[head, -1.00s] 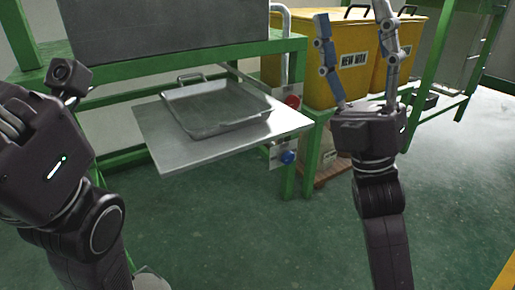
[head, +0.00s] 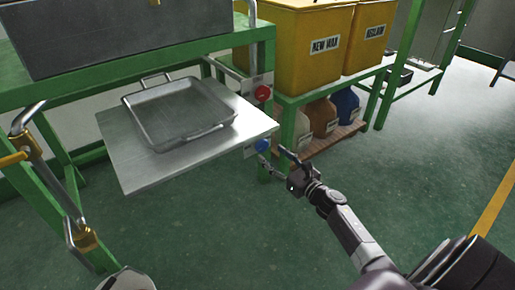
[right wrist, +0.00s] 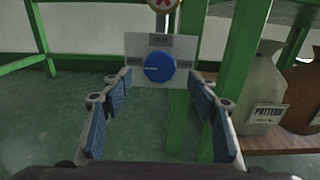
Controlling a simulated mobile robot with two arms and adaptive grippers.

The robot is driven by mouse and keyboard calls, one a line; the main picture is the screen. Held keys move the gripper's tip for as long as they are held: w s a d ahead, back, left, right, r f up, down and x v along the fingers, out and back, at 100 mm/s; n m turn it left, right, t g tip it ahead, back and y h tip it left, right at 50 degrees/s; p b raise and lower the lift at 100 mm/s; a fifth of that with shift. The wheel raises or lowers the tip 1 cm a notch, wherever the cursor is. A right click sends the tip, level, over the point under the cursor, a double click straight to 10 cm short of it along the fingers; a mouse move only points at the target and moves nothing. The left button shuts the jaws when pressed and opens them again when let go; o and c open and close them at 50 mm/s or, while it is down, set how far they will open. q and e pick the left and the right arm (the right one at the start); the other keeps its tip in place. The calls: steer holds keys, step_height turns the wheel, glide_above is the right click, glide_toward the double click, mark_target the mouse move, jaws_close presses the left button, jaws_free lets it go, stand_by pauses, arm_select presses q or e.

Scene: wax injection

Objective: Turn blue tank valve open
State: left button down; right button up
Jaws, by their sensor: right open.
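The blue tank valve (head: 262,145) is a round blue knob on a pale plate on the green frame, below a red knob. It shows face-on in the right wrist view (right wrist: 159,68), with a short light mark running sideways on its left half. My right gripper (head: 274,159) is open, just in front of and slightly below the blue knob in the head view. In the right wrist view its blue-padded fingers (right wrist: 160,88) stand wide apart on either side of the knob, with nothing between them; contact is not visible. My left gripper is out of view.
The red knob (head: 263,93) sits above. A metal tray (head: 150,98) lies on a grey shelf (head: 140,178) left of the valve. Yellow bins (head: 300,75) and several sacks (head: 323,117) stand to the right. A green post (right wrist: 236,70) stands close right of the knob.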

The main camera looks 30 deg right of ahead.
mark_target(264, 147)
steer(key=shift+w+a+b, duration=0.2)
steer(key=shift+w+b, duration=0.7)
steer(key=shift+w, duration=1.8)
steer(key=c, duration=1.2)
